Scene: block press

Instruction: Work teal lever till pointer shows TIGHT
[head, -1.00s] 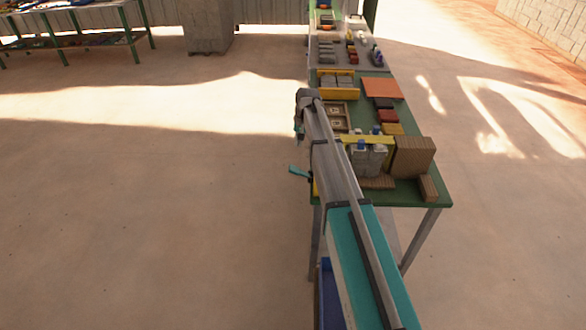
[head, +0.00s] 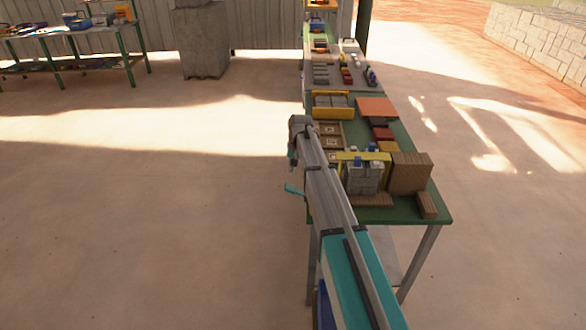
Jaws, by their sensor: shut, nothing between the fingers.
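The teal lever (head: 294,189) sticks out past the left edge of the green table, beside my arm. Only its outer end shows; my arm hides the rest. My gripper (head: 292,162) hangs at the far end of my arm, shut and empty, a little beyond the lever in the picture. It is small here, and I cannot tell whether it touches the lever. A yellow bar (head: 347,156) crosses grey blocks (head: 362,179) with blue parts, right of my arm; this may be the press. I cannot see the pointer or the word TIGHT.
The green table (head: 400,215) also bears a brown block (head: 410,171), an orange plate (head: 376,107), wooden trays (head: 329,134) and a yellow bin (head: 331,113). A grey table (head: 354,76) continues behind. The floor to the left is open.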

